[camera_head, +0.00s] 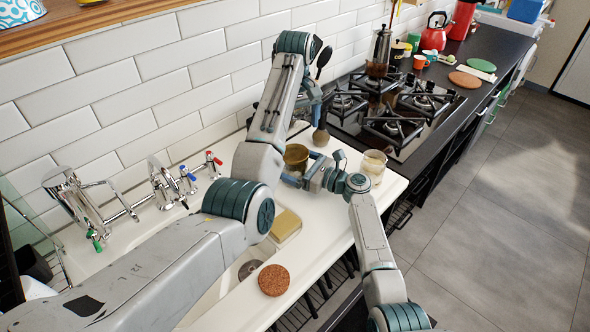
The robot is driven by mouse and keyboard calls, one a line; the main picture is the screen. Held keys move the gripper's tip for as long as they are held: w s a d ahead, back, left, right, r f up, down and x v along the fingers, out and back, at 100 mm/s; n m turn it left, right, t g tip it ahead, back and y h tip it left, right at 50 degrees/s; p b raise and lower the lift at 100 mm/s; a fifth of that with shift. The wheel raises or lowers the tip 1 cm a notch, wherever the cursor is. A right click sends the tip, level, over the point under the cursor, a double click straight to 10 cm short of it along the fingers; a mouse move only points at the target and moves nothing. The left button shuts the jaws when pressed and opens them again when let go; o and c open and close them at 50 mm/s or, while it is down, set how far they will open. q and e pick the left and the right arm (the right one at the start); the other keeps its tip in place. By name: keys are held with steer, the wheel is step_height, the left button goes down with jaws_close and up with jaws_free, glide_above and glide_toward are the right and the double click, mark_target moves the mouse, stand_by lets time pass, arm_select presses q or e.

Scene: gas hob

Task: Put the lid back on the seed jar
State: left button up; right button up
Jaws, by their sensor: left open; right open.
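A clear glass jar (374,166) with pale contents stands upright on the white worktop, right of my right gripper; it looks like the seed jar. Its top shows no lid. A round, brown, cork-like disc (273,280) lies flat near the sink's front edge; it may be the lid, but I cannot be sure. My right gripper (301,175) is open and points left, close beside an olive-brown pot (296,156); contact cannot be told. My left gripper (318,112) is open, higher up near the wall, partly hidden by its own arm.
A yellowish sponge-like block (286,225) lies by the sink, partly behind my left arm. Taps (165,185) stand at the wall. The black gas hob (385,105) and a moka pot (381,45) are farther right. The worktop's front edge is close to my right arm.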

mark_target(295, 152)
steer(key=c, duration=2)
arm_select(q)
steer(key=n, duration=2.2)
steer(key=shift+s+f, duration=0.1)
steer(key=shift+f, duration=3.9)
